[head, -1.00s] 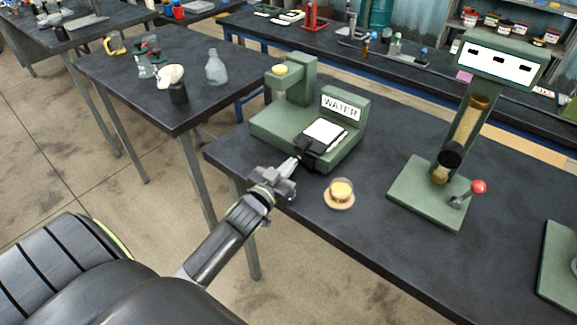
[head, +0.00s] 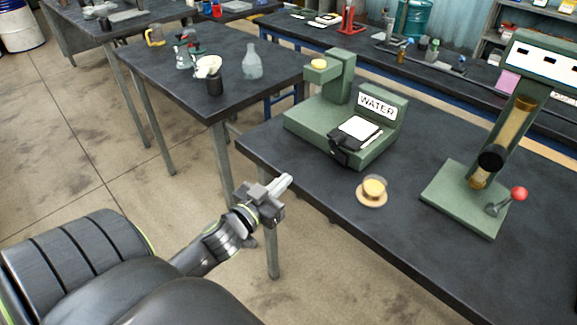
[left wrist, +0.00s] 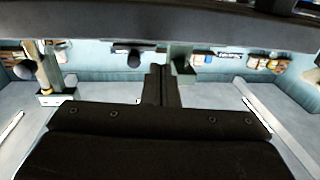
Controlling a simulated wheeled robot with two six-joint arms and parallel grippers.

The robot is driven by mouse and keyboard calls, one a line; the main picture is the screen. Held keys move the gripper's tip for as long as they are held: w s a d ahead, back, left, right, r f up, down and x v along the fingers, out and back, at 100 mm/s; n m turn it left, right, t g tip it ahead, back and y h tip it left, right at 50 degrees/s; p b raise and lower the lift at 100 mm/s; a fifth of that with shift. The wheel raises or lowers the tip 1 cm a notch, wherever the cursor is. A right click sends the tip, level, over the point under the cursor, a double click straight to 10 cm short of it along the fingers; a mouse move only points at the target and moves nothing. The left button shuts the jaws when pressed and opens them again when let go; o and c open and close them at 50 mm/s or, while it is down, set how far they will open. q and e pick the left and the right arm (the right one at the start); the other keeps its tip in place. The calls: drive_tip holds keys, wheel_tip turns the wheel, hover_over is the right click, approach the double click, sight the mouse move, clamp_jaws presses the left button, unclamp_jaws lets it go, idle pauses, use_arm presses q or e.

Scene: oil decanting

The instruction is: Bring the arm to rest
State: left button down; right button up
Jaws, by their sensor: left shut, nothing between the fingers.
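My left gripper (head: 284,186) shows in the head view, off the front-left edge of the dark table (head: 330,195). Its fingers are together, with nothing between them. It is apart from the green WATER station (head: 375,139) behind it and to its right. In the left wrist view the closed fingers (left wrist: 160,85) show in the middle, with the dark gripper body below them. My right gripper is in neither view.
A small cup of yellow liquid on a saucer (head: 372,198) stands near the table's front edge. A green stand with a red-knobbed lever (head: 470,202) is farther right. A second table with glassware (head: 252,62) stands at the left. Open floor lies in front.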

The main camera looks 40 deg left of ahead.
use_arm(q)
drive_tip(key=shift+s, duration=0.1)
idle(0.5)
drive_tip(key=s+d+f+g+y, duration=0.1)
drive_tip(key=s+d+f+g, duration=0.1)
drive_tip(key=s+f+g, duration=0.65)
drive_tip(key=s+d+f+g, duration=0.35)
drive_tip(key=s+g, duration=0.25)
drive_tip(key=s, duration=0.6)
wheel_tip(320, 180, down, 27)
drive_tip(key=s+a+g, duration=0.1)
drive_tip(key=a, duration=0.2)
drive_tip(key=s+d+f+g, duration=0.1)
drive_tip(key=s+d+f, duration=0.1)
drive_tip(key=s+f, duration=1.2)
drive_tip(key=shift+s+f+h, duration=0.15)
drive_tip(key=shift+s+h, duration=0.15)
